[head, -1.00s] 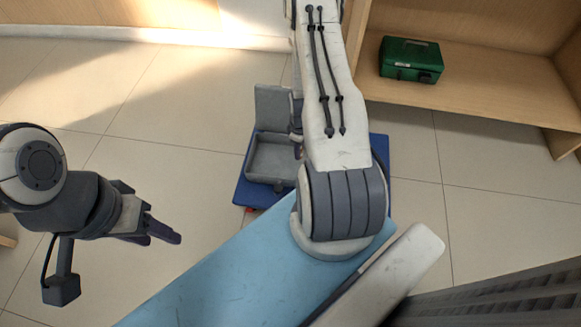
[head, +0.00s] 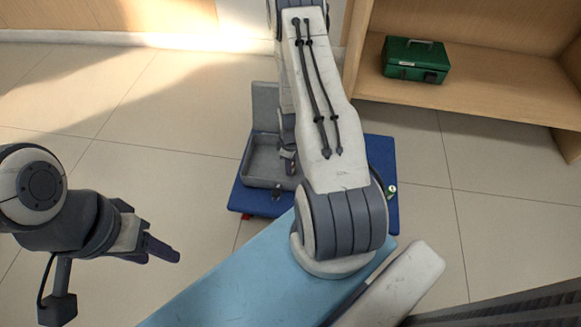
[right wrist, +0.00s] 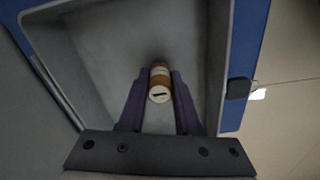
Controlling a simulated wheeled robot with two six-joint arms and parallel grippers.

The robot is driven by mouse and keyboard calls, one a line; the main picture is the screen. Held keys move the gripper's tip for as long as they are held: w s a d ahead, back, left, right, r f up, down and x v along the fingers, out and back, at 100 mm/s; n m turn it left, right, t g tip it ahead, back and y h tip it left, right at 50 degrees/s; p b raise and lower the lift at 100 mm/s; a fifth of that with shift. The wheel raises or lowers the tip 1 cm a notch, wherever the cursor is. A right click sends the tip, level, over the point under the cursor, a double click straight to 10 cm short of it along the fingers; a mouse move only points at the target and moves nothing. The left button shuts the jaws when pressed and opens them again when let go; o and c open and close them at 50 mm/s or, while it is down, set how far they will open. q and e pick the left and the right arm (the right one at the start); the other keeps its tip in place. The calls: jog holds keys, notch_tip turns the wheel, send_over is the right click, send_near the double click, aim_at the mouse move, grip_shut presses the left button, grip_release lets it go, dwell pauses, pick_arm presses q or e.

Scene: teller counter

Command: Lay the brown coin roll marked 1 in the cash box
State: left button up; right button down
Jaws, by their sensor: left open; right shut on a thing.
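The brown coin roll (right wrist: 160,73) has a pale band and a pale end marked with a dark 1. My right gripper (right wrist: 159,80) is shut on it, one finger on each side. The grey cash box (head: 262,182) stands open on a blue platform, its lid (head: 265,105) raised at the back. In the right wrist view the roll is over the box's grey inside (right wrist: 100,60); I cannot tell whether it touches the floor. In the head view my right arm hides part of the box. My left gripper (head: 160,250) is open and empty, well left of the box.
The blue platform (head: 255,203) extends both sides of my right arm. A small green and white item (head: 391,191) is at its right edge. A green box with a handle (head: 415,60) sits on a wooden shelf (head: 490,85) at the back right. Tiled floor at left is clear.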

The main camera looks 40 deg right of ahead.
jog(key=shift+f, duration=0.1)
jog(key=shift+f, duration=0.15)
jog(key=c, duration=0.6)
grip_release()
